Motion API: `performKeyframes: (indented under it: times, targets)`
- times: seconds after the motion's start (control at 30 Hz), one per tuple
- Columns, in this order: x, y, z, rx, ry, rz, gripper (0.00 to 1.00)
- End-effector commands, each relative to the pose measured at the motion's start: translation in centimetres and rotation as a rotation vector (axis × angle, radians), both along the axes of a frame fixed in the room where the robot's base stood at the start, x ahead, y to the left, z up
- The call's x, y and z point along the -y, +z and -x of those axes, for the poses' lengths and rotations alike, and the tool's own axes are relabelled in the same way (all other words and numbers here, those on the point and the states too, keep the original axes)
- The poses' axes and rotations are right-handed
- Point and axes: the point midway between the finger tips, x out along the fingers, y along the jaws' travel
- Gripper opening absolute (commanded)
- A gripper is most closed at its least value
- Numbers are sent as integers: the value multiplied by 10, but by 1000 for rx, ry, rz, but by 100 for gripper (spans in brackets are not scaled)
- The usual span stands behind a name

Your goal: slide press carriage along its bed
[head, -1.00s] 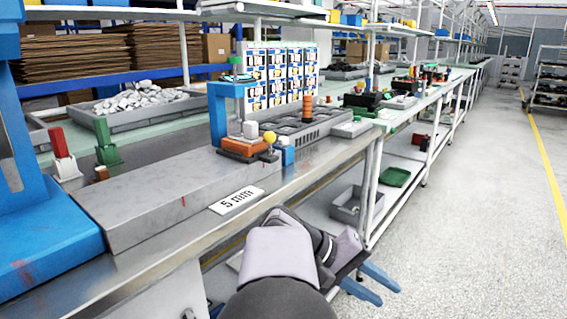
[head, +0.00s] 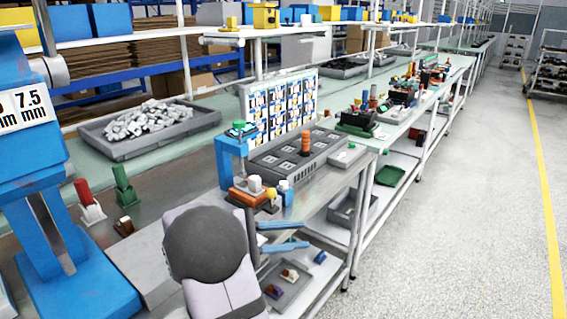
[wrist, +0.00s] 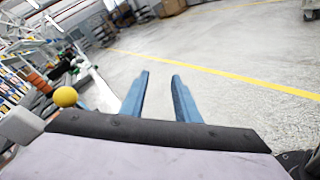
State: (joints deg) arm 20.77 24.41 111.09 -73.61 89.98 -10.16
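The press carriage (head: 247,197) appears to be the orange block carrying a white piece, with a yellow ball knob (head: 271,194) at its right. The knob also shows at the left of the wrist view (wrist: 65,96). The carriage sits by a small blue press frame (head: 230,160) at the far end of a long grey bed (head: 140,258). My arm hides part of the bed. My gripper (head: 305,234) is open and empty, with two blue fingers, in front of and right of the knob. In the wrist view its fingers (wrist: 160,76) point toward bare floor.
A large blue machine (head: 75,255) stands at the left. Red-handled (head: 88,202) and green-handled (head: 124,187) clamps stand behind the bed. A grey slotted tray (head: 300,152) lies beyond the carriage. A lower shelf tray (head: 286,284) holds small parts. The aisle at the right is clear.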

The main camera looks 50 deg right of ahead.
Motion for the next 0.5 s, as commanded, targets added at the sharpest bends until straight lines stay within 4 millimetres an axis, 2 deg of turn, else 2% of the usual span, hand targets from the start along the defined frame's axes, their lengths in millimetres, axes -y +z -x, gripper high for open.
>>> performKeyframes:
  times: [0.03,0.2,0.33,0.5]
  targets:
    - [-6,21,-16,-60,55,-5,29]
    - [-19,43,-64,-244,224,4,29]
    - [-27,52,-93,-347,324,21,29]
    - [-34,56,-114,-421,393,35,29]
